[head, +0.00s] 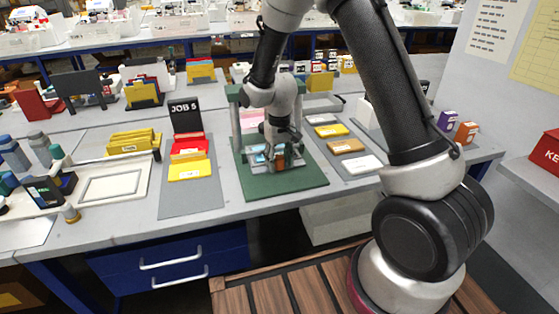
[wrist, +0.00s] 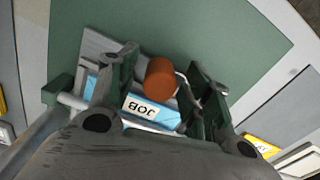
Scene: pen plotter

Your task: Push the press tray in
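The press (head: 236,122) stands on a green base plate (head: 300,182) in the middle of the bench. Its grey tray (head: 290,168) sticks out at the front and carries a blue piece lettered JOB (wrist: 140,108). An orange-brown knob (wrist: 160,78) stands at the tray's front edge; it also shows in the head view (head: 280,160). My gripper (head: 276,152) is over the tray front. In the wrist view, my gripper's fingers (wrist: 162,85) are spread either side of the knob, with gaps showing. The gripper and arm hide much of the press.
A grey mat with the JOB 5 sign (head: 185,116) and red and yellow cards is left of the press. A mat with several coloured pieces (head: 347,146) is to the right. The green plate in front of the tray is clear.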

